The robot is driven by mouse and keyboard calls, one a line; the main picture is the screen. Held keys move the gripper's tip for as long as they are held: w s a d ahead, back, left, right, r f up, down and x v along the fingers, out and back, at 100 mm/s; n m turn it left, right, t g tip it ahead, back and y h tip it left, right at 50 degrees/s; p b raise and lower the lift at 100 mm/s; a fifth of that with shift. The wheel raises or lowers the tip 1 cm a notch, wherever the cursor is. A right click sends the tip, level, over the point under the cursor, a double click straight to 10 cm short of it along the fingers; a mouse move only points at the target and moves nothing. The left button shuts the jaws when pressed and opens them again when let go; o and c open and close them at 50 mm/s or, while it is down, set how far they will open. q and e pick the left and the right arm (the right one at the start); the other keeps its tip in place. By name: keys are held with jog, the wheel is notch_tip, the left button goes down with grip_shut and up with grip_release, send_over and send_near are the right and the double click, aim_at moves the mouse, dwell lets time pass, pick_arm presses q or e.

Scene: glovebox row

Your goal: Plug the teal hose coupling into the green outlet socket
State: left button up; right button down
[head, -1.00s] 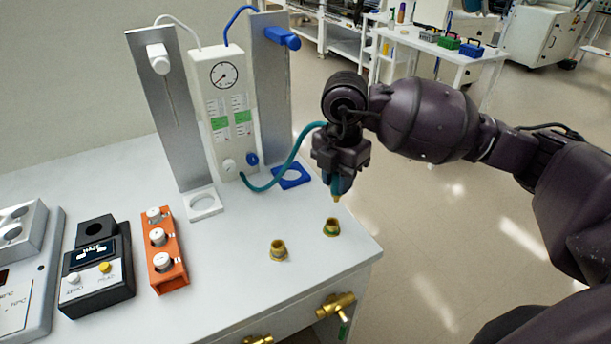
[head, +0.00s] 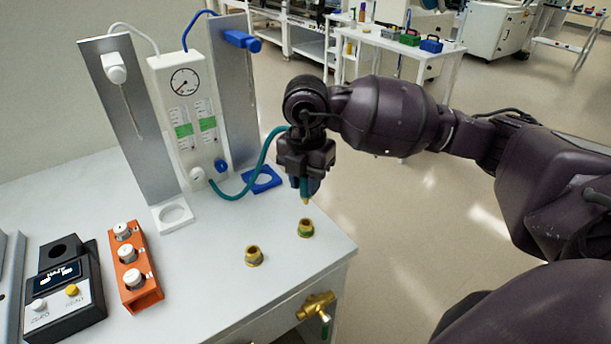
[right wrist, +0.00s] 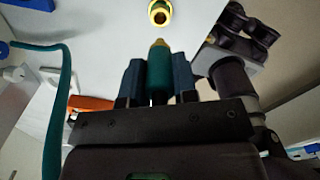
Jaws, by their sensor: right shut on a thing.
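The teal hose coupling (head: 306,187) has a brass tip that points down. My right gripper (head: 306,180) is shut on it; in the right wrist view the coupling (right wrist: 156,75) sits between the two fingers. The teal hose (head: 252,170) runs from the gripper to the white gauge panel. The green outlet socket (head: 305,229), brass with a green ring, stands on the table's right part. The coupling tip is just above it in the head view, apart from it. The socket (right wrist: 159,12) also shows ahead of the tip in the right wrist view. My left gripper is not in view.
A second brass socket (head: 254,257) stands left of the green one. An orange rack (head: 136,280) and a black device (head: 63,290) stand farther left. The gauge panel (head: 188,115) and metal stands are behind. A brass valve (head: 316,306) sticks out from the table's front.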

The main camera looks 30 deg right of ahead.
aim_at(306, 203)
jog(key=shift+f, duration=0.85)
jog(key=shift+f+b, duration=0.7)
jog(key=shift+f, duration=0.8)
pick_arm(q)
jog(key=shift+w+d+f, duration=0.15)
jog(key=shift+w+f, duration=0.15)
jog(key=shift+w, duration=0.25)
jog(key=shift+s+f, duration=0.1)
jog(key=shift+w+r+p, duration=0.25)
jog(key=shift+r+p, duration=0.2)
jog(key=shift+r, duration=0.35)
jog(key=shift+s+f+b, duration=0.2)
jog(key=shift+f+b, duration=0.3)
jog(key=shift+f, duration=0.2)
pick_arm(e)
jog(key=shift+f, duration=1.6)
jog(key=c, duration=0.8)
grip_release()
